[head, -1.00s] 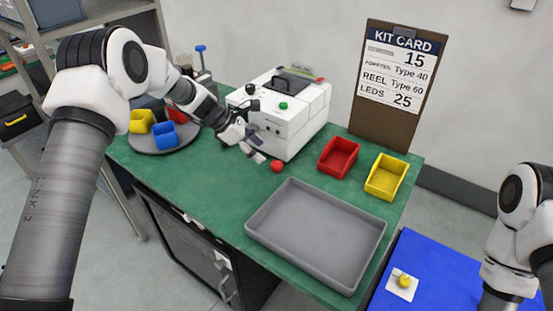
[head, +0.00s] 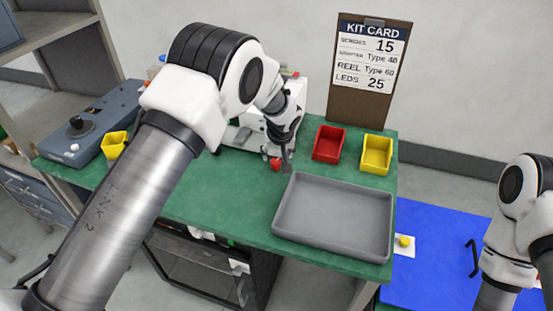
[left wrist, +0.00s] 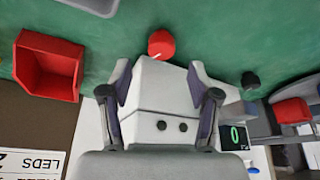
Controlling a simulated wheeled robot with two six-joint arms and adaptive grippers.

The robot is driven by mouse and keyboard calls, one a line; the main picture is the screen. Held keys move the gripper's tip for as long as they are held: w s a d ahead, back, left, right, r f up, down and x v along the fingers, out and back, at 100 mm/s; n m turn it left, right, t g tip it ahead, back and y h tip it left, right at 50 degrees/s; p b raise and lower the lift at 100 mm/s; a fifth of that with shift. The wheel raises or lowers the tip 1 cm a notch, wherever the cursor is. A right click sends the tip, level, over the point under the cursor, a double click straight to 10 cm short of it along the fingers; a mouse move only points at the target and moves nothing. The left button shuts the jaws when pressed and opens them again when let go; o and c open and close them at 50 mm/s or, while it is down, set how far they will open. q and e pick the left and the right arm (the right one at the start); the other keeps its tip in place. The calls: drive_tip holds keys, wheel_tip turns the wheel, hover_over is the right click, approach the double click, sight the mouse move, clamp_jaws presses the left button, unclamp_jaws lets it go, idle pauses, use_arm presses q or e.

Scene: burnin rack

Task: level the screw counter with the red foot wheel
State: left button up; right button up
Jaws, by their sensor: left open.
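The screw counter (head: 256,122) is a white box on the green bench, mostly hidden behind my left arm in the head view. In the left wrist view its white body (left wrist: 160,92) fills the middle, with a green 0 on a dark display (left wrist: 234,134). The red foot wheel (head: 275,163) is at its front corner, and it also shows in the left wrist view (left wrist: 161,44). A black foot wheel (left wrist: 250,80) is to its right there. My left gripper (head: 279,157) is open, right by the red wheel; its fingers (left wrist: 162,93) are apart with nothing between them but the view of the counter.
A red bin (head: 328,144) and a yellow bin (head: 376,155) stand right of the counter. A grey tray (head: 334,250) lies at the bench front. A kit card (head: 370,60) stands behind. A blue-grey box with a black knob (head: 97,118) is at left.

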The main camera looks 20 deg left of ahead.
sight(276, 161)
use_arm(q)
drive_tip(key=p+x, duration=0.1)
drive_tip(key=x, duration=0.4)
drive_tip(key=shift+r, duration=0.1)
drive_tip(key=shift+a+f, duration=0.25)
drive_tip(key=shift+a, duration=0.05)
drive_tip(key=shift+d, duration=0.1)
drive_tip(key=shift+d, duration=0.15)
drive_tip(key=shift+c, duration=1.1)
drive_tip(key=shift+w, duration=0.1)
drive_tip(key=c, duration=0.9)
drive_tip(key=shift+c, duration=0.2)
